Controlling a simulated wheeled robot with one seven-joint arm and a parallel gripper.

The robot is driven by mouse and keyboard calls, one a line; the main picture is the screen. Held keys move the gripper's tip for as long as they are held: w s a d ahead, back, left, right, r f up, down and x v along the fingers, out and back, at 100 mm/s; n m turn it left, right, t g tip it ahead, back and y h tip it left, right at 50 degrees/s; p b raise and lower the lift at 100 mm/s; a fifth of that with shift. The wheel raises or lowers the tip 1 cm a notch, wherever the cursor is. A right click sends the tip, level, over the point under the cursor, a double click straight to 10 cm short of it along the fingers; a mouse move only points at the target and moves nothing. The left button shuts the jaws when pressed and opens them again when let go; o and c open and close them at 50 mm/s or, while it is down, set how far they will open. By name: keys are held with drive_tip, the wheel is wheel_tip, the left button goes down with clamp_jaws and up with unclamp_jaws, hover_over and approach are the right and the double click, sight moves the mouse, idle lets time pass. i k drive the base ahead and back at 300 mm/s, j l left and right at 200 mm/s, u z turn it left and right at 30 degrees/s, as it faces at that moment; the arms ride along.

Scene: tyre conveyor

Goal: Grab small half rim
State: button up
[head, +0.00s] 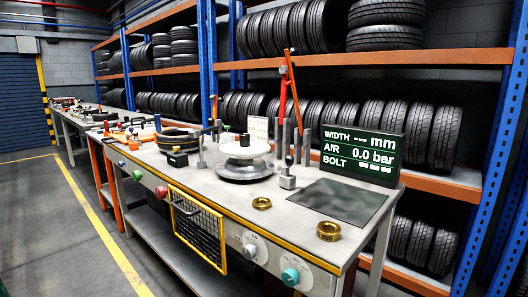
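A small brass-coloured ring-shaped piece (262,203) lies flat on the workbench (225,190), near its front edge. A second, similar brass ring (328,231) lies further right, near the bench's right corner, and looks slightly larger. I cannot tell for sure which of these is the small half rim. My gripper is not in view.
A black display (362,149) reading width, air and bolt stands behind a dark mat (340,201). Metal posts and a red lever (283,95) rise beside the disc. A tyre (180,138) lies to the left. Knobs and a yellow-framed grille (199,232) line the bench front.

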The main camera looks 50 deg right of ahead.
sight(244, 150)
drive_tip(key=i+z, duration=0.1)
drive_tip(key=z, duration=0.3)
drive_tip(key=i+z, duration=0.15)
drive_tip(key=z, duration=0.3)
drive_tip(key=i+j+z, duration=0.1)
drive_tip(key=z, duration=0.3)
drive_tip(key=i+j+z, duration=0.15)
drive_tip(key=i+j, duration=0.15)
drive_tip(key=i+j+z, duration=0.35)
drive_tip(key=j, duration=0.35)
drive_tip(key=i+j+z, duration=0.2)
drive_tip(key=i+j, duration=0.15)
drive_tip(key=i+j+z, duration=0.15)
drive_tip(key=j, duration=0.35)
